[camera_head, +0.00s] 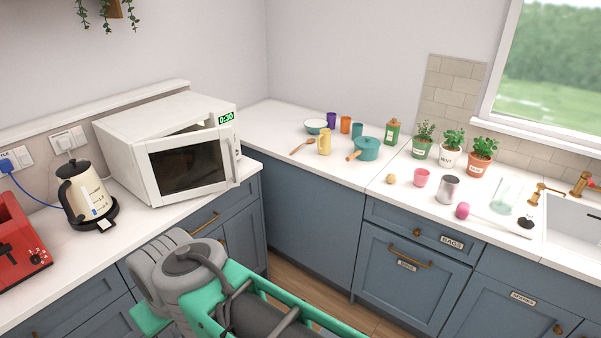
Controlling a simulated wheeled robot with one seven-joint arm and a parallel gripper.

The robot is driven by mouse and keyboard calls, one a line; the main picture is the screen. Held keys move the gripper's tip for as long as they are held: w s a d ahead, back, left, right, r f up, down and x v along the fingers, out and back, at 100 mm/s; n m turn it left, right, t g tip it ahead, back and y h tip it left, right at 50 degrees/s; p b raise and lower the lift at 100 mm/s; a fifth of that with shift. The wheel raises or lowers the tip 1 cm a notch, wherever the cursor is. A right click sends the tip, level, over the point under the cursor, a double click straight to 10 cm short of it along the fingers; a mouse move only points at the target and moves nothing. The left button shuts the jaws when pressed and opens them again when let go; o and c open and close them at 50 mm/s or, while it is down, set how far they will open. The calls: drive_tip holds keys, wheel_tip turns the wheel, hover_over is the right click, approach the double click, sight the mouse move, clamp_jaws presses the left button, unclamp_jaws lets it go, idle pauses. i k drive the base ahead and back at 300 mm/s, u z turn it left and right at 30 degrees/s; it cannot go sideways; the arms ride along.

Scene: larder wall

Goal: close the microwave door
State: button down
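The white microwave (150,124) stands on the left counter, angled toward the corner. Its door (189,167), with a dark window, appears slightly ajar: a narrow gap shows along its top edge near the green display (227,118). The door's hinge side looks to be on the left, and its upright handle (234,161) is on the right edge. Part of my grey and green arm shows at the bottom, in front of the counter and below the microwave. My gripper's fingers are not in view.
A cream kettle (87,192) stands left of the microwave, with a red toaster (17,242) farther left. The back counter (278,118) holds cups, a teal pot (366,148) and potted plants (452,150). The counter just right of the microwave is clear.

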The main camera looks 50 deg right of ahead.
sight(173, 169)
drive_tip(key=z, duration=0.1)
drive_tip(key=k, duration=0.5)
drive_tip(key=z, duration=1.1)
drive_tip(key=i, duration=1.05)
drive_tip(key=u, duration=0.8)
drive_tip(key=i, duration=0.75)
drive_tip(key=u, duration=0.85)
